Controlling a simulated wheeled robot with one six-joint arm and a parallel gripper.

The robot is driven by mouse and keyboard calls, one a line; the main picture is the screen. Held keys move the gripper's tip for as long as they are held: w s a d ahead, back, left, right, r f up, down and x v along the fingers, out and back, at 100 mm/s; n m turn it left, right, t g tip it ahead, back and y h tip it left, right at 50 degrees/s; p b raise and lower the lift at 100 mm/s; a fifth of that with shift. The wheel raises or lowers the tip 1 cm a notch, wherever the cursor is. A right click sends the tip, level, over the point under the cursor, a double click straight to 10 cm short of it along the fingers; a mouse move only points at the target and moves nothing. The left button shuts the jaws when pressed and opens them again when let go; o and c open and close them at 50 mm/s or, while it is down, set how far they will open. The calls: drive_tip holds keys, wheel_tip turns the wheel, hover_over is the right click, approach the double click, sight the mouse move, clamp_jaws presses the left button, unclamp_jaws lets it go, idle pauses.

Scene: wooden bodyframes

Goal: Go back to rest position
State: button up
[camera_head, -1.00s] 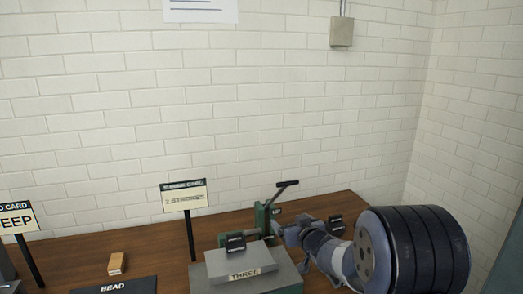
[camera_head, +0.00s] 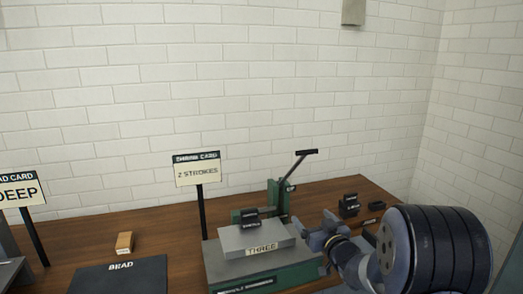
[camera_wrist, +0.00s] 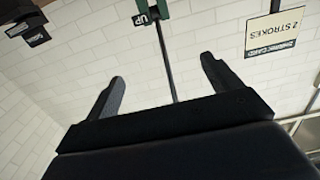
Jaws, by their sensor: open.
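My gripper (camera_wrist: 160,88) is open and empty in the wrist view, its two dark fingers spread against the white brick wall. In the head view my arm reaches in from the lower right, with its end beside the green press (camera_head: 277,203). The press has a raised lever with a black handle (camera_head: 306,152). The lever's rod shows between the fingers in the wrist view (camera_wrist: 167,60), with a tag reading "UP" near it. I cannot tell how far the fingertips are from the rod.
A grey block marked THREE (camera_head: 256,240) sits on the press base. A "2 STROKES" card (camera_head: 197,170) stands behind left. A dark BEAD mat (camera_head: 120,277) and a small wooden block (camera_head: 124,243) lie left. Small black pieces (camera_head: 349,205) stand right of the press.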

drive_tip(key=v, duration=0.4)
drive_tip(key=shift+s+d+r, duration=0.15)
drive_tip(key=shift+d+r, duration=0.05)
drive_tip(key=shift+d, duration=0.05)
